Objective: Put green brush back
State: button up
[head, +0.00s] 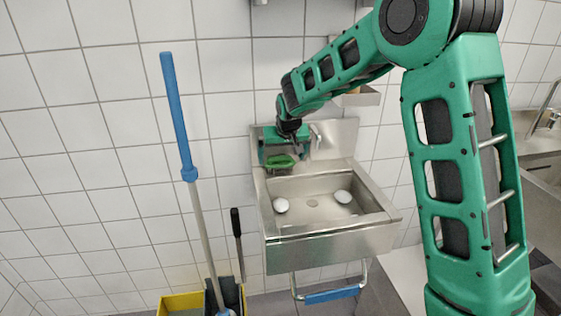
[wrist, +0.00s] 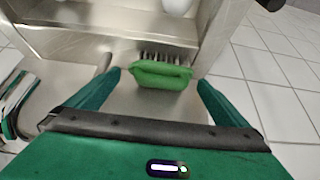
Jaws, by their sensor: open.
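The green brush (head: 281,162) is at the back ledge of the steel wall sink (head: 330,243), near the basin. In the wrist view the brush (wrist: 161,75) shows its green body towards me and its pale bristles towards the basin. My gripper (wrist: 158,83) is open, with one finger on each side of the brush and a visible gap to both. In the head view my gripper (head: 279,150) is over the back of the sink, right at the brush, and partly hides that area. The brush's underside is hidden.
Two white round items (head: 281,204) (head: 343,196) lie in the basin. A blue-handled mop (head: 177,115) leans by the wall at left, above a yellow bucket (head: 181,303). A small wall shelf (head: 359,98) is above the sink. The tiled wall is close behind.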

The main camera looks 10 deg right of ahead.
jog(key=v, duration=0.9)
jog(key=shift+s+r, duration=0.15)
jog(key=shift+r, duration=0.1)
